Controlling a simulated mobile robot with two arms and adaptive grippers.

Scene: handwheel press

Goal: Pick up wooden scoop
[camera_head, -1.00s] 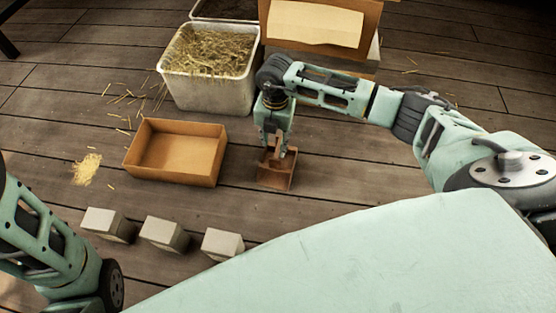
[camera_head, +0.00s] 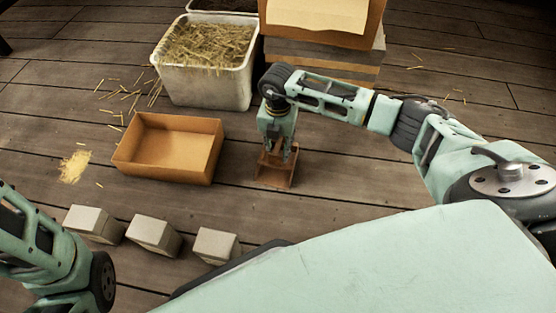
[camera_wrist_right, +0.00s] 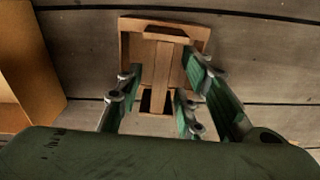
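The wooden scoop (camera_head: 276,175) is a small brown open tray with a handle on the deck, right of the cardboard box. It also shows in the right wrist view (camera_wrist_right: 137,50), its handle running down the middle. My right gripper (camera_head: 277,148) points down over the scoop. In the right wrist view its fingers (camera_wrist_right: 158,95) are spread on both sides of the handle, with a gap at the left. The fingertips partly cover the scoop in the head view. The left arm shows at the lower left, but its gripper is out of view.
An empty cardboard box (camera_head: 170,181) lies left of the scoop. A white tub of straw (camera_head: 205,88) stands behind it. Several pale blocks (camera_head: 153,235) are in front. A wooden crate (camera_head: 325,60) stands at the back. Loose straw (camera_head: 74,166) lies on the left deck.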

